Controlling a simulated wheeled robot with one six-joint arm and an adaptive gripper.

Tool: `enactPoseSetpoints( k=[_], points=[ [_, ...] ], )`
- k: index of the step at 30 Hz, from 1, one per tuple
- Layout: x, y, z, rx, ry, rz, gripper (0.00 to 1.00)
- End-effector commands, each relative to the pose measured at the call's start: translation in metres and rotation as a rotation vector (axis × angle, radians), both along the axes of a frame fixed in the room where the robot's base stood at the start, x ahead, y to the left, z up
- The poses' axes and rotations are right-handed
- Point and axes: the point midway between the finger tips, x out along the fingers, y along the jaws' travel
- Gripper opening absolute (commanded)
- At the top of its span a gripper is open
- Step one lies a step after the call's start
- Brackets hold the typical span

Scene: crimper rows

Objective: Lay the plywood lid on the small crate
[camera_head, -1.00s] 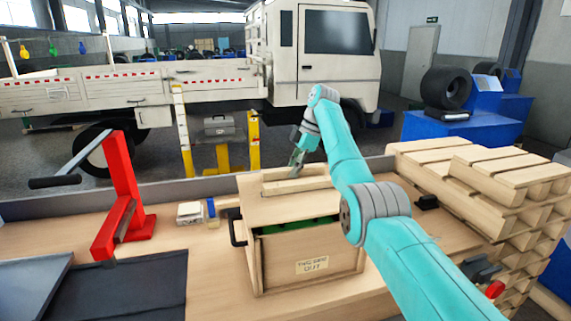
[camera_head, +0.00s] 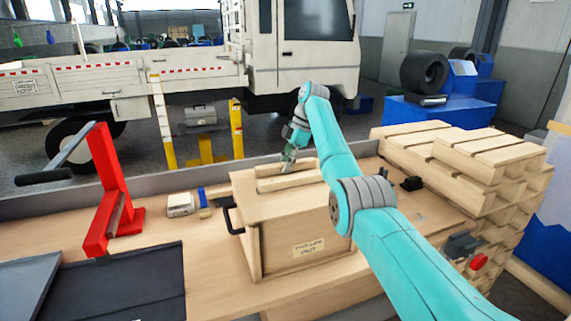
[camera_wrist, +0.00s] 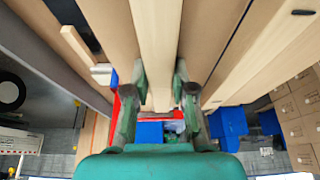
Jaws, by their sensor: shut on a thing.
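The plywood lid (camera_head: 290,205) lies over the top of the small crate (camera_head: 285,259), with two light battens on its upper face. The crate carries a paper label in front and a black handle on its left. No gap shows along the front edge; the far edge is too hidden to judge. My gripper (camera_head: 287,163) is at the lid's far batten. In the wrist view my gripper (camera_wrist: 160,88) is shut on this batten (camera_wrist: 157,40), one finger on each side.
A red press (camera_head: 116,195) and a dark mat (camera_head: 120,290) are left on the bench. A small white box (camera_head: 180,205) sits near the crate's handle. Stacked pallets (camera_head: 480,165) stand at the right. A bench wall runs behind the crate.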

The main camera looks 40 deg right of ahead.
Motion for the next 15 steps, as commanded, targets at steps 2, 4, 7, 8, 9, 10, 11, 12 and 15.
enactPoseSetpoints(
  k=[2, 4, 7, 8, 9, 10, 11, 12, 15],
  points=[
    [0.0001, 0.0001, 0.0006, 0.000, -0.001, 0.000, 0.00],
    [0.0001, 0.0001, 0.0000, 0.000, -0.001, 0.000, 0.00],
    [0.0001, 0.0001, -0.0014, 0.000, -0.001, 0.000, 0.00],
    [0.0002, 0.0001, -0.0019, 0.000, -0.001, 0.000, 0.00],
    [0.0002, 0.0001, -0.0027, 0.000, -0.001, 0.000, 0.00],
    [0.0002, 0.0001, -0.0032, 0.000, -0.001, 0.000, 0.00],
    [0.0002, 0.0000, -0.0036, 0.000, -0.001, 0.000, 0.00],
    [0.0002, 0.0001, -0.0044, 0.000, -0.001, 0.000, 0.00],
    [0.0002, 0.0001, -0.0060, 0.000, -0.001, 0.000, 0.00]
  ],
)
